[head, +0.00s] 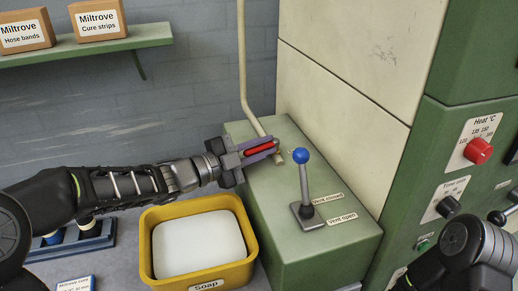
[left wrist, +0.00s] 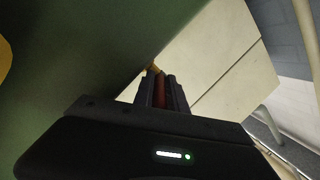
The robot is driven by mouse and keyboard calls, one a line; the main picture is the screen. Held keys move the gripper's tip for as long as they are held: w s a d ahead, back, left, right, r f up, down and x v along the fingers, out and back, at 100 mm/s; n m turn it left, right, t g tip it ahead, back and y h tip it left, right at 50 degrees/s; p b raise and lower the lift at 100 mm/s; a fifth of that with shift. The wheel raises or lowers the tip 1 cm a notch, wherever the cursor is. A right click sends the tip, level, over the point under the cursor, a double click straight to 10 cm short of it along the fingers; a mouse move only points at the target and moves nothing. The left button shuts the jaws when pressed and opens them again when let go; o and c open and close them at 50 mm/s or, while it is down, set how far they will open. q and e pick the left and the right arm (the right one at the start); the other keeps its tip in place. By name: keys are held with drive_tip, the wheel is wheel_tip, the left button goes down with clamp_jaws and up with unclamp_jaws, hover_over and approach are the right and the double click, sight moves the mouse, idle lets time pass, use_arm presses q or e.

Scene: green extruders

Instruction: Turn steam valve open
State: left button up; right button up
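The steam valve's red lever handle (head: 259,147) lies at the foot of the cream pipe (head: 243,60), over the green box top. My left gripper (head: 262,149) reaches in from the left, with one finger along each side of the red handle and seemingly shut on it. In the left wrist view the red handle (left wrist: 160,88) shows between the two fingers (left wrist: 161,90), with a bit of brass fitting (left wrist: 152,68) beyond the tips. The fingers hide much of the valve. My right arm shows at the lower right; its gripper is out of view.
A blue-knobbed vent lever (head: 304,180) stands upright on the green box (head: 330,250), close right of my left gripper. A yellow soap tub (head: 247,245) sits below my left forearm. A green panel with a red heat knob (head: 478,151) is at right; a shelf (head: 150,36) is upper left.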

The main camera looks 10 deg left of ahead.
use_arm(q)
drive_tip(key=shift+o, duration=0.5)
drive_tip(key=shift+s+a, duration=0.1)
drive_tip(key=shift+a, duration=0.05)
drive_tip(key=v, duration=0.7)
drive_tip(key=shift+s+a+b, duration=0.15)
drive_tip(key=shift+s+b, duration=0.05)
drive_tip(key=shift+b, duration=0.2)
